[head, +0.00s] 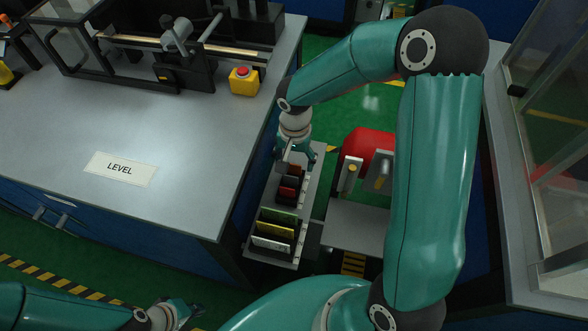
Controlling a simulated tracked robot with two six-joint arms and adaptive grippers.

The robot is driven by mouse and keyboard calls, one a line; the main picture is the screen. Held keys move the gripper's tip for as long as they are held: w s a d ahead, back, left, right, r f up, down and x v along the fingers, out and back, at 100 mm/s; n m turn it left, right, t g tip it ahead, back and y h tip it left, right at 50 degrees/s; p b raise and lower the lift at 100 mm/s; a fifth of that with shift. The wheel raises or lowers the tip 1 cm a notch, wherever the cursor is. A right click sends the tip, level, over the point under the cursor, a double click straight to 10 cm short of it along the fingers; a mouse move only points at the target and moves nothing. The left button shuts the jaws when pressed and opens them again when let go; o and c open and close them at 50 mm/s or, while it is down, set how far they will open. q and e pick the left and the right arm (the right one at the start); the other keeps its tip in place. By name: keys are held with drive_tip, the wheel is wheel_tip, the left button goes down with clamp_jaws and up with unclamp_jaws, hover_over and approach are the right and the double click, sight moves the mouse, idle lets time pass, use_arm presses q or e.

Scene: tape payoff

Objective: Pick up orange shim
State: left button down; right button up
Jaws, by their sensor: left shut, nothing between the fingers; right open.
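A grey rack (312,190) stands low beside the bench and holds several coloured shims on edge. Its near part has a green shim (279,215), a yellow shim (274,229) and a white shim (270,243). Farther back are reddish-orange pieces (288,189); I cannot tell which of them is the orange shim. My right gripper (297,160) is open and points down over the far end of the rack, close to the reddish pieces. Its fingers partly hide that end, and I see nothing held. My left gripper (192,309) is shut and empty at the lower left, away from the rack.
A grey bench (190,150) with a LEVEL label (120,169) and a yellow box with a red button (244,81) lies left of the rack. A red object (368,147) and a grey plate (355,225) are to its right. A glass-sided enclosure stands far right.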

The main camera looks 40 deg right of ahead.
sight(294, 168)
drive_tip(key=f, duration=0.4)
drive_tip(key=shift+w+f, duration=0.1)
drive_tip(key=shift+w, duration=0.1)
drive_tip(key=c, duration=0.9)
